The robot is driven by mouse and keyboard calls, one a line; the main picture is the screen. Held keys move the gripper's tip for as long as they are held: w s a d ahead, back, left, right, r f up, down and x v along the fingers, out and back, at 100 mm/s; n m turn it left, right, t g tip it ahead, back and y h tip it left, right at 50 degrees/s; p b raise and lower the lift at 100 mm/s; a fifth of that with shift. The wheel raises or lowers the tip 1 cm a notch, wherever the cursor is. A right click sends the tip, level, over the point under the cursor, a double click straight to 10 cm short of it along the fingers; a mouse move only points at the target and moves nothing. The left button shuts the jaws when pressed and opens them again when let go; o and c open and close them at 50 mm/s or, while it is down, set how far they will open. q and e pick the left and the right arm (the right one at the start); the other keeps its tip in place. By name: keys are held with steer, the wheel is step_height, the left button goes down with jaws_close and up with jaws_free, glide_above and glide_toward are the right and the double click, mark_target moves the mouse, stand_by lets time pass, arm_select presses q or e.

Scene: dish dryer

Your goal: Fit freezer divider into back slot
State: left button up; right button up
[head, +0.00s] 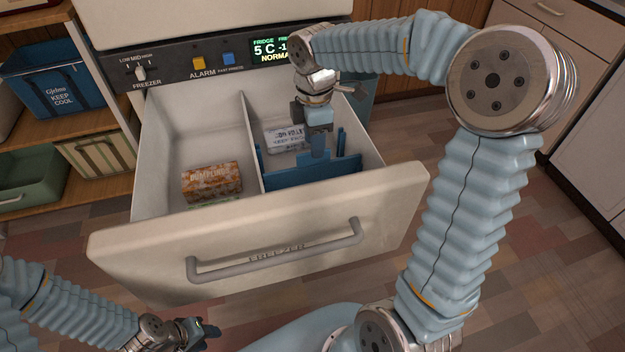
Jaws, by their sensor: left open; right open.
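The freezer drawer (400,195) is pulled open, with a pale wall splitting it into left and right compartments. The blue divider (312,178) is in the right compartment, towards the drawer front, spanning much of its width. Blue upright pieces stand at its ends; I cannot tell whether these belong to it or to slots. My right gripper (318,148) points down at the divider's middle, its fingers overlapping the upper edge in view. It is open; whether it touches the divider is unclear. My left gripper (198,334) is open and empty, low in front of the drawer. The back slot cannot be made out.
A white labelled pack (284,138) lies behind the divider in the right compartment. A dumplings pack (212,182) lies in the left compartment, with something green partly hidden below it. The drawer front and handle (275,257) stand before both compartments. Shelves with bins are at left.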

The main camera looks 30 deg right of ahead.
mark_target(313, 164)
step_height(313, 164, down, 6)
steer(key=shift+a, duration=0.1)
steer(key=shift+c, duration=0.4)
jaws_close()
